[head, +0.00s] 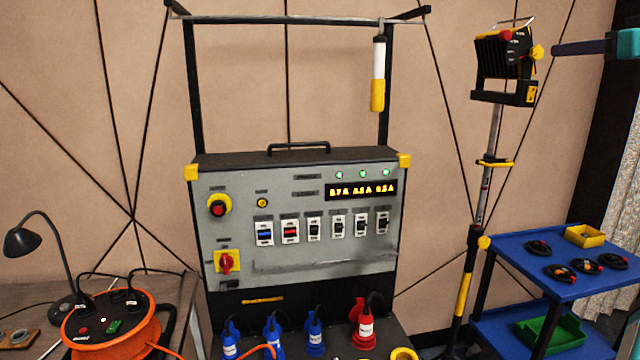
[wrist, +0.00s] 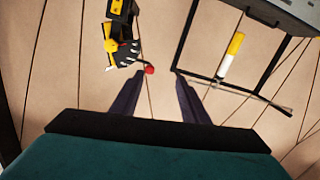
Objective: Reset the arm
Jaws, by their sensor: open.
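My gripper (head: 556,49) shows at the upper right edge of the head view, with a teal body and a dark purple finger pointing left. It is up in the air, to the right of the work light on its stand. In the wrist view my gripper (wrist: 159,74) has its two dark fingers apart, with nothing between them. The rest of my arm is out of the head view.
The work light (head: 505,58) on its pole is close to the left of my gripper. The grey control panel (head: 290,205) stands in the middle under a black frame. A blue trolley (head: 530,275) with coiled cables is at lower right. An orange cable reel (head: 115,325) is at lower left.

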